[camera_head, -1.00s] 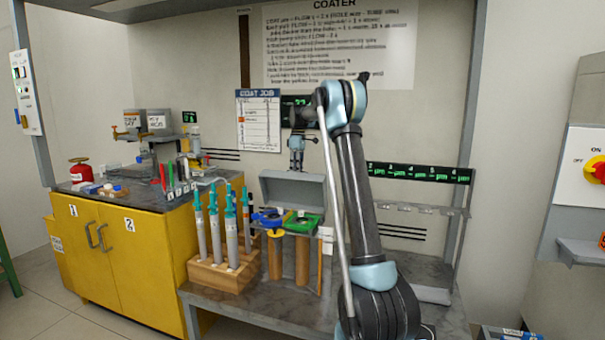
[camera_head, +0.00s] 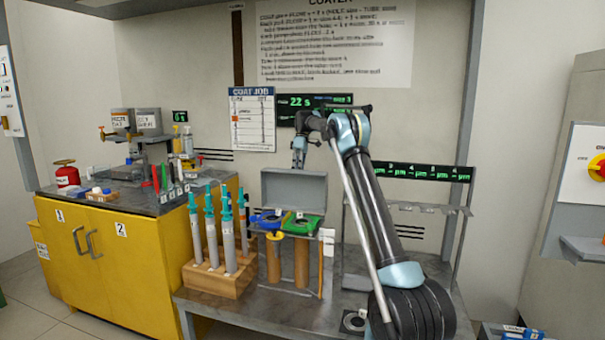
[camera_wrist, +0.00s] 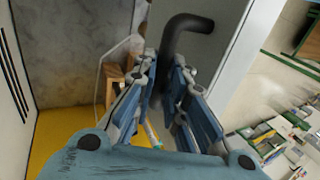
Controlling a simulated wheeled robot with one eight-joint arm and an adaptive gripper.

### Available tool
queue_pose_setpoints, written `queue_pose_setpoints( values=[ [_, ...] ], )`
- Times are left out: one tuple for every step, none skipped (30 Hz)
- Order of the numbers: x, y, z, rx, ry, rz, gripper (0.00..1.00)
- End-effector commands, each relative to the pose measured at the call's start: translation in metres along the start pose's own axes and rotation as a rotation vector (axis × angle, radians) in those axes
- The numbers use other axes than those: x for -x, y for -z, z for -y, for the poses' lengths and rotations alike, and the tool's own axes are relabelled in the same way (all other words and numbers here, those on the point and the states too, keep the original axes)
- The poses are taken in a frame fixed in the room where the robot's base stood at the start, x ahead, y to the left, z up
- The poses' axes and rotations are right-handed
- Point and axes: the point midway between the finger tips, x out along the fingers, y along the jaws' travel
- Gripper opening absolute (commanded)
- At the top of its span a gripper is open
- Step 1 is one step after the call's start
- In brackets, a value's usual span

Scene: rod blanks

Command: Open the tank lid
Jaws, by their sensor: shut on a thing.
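The tank lid (camera_head: 294,190) is a grey panel standing raised at the back of the tank in the head view. Below it, the blue (camera_head: 267,220) and green (camera_head: 301,225) tops with dark round openings are uncovered. My gripper (camera_head: 298,165) is at the lid's top edge, reaching down from above. In the wrist view the lid shows as a light grey panel (camera_wrist: 222,45) with a bent black handle (camera_wrist: 185,24). My gripper (camera_wrist: 168,82) is shut on this handle, whose lower end is partly hidden by the fingers.
A wooden rack (camera_head: 219,278) with several teal-topped syringes stands left of the tank. A yellow cabinet (camera_head: 100,265) is further left. A rail (camera_head: 408,205) with green displays is on the right, behind my arm. The timer screen (camera_head: 300,101) is close behind my arm.

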Motion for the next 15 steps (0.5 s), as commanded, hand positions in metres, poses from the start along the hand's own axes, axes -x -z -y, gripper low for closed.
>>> queue_pose_setpoints(
  values=[
    [-0.0001,0.0032,0.0009,0.003,0.003,-0.001,0.00],
    [-0.0003,0.0041,0.0013,0.004,0.005,0.000,0.00],
    [-0.0005,0.0051,0.0016,0.005,0.007,0.000,0.00],
    [-0.0006,0.0056,0.0018,0.006,0.008,0.000,0.00],
    [-0.0007,0.0060,0.0020,0.006,0.008,0.001,0.00],
    [-0.0008,0.0065,0.0021,0.007,0.009,0.001,0.00],
    [-0.0008,0.0067,0.0022,0.007,0.009,0.001,0.00],
    [-0.0009,0.0068,0.0023,0.007,0.009,0.001,0.00],
    [-0.0009,0.0070,0.0024,0.007,0.010,0.001,0.00],
    [-0.0008,0.0071,0.0025,0.007,0.009,0.001,0.00],
    [-0.0009,0.0072,0.0025,0.007,0.009,0.001,0.00],
    [-0.0009,0.0073,0.0026,0.008,0.009,0.001,0.00],
    [-0.0009,0.0074,0.0027,0.008,0.009,0.001,0.00],
    [-0.0009,0.0076,0.0028,0.008,0.009,0.001,0.00],
    [-0.0009,0.0077,0.0029,0.008,0.009,0.001,0.00]
  ],
)
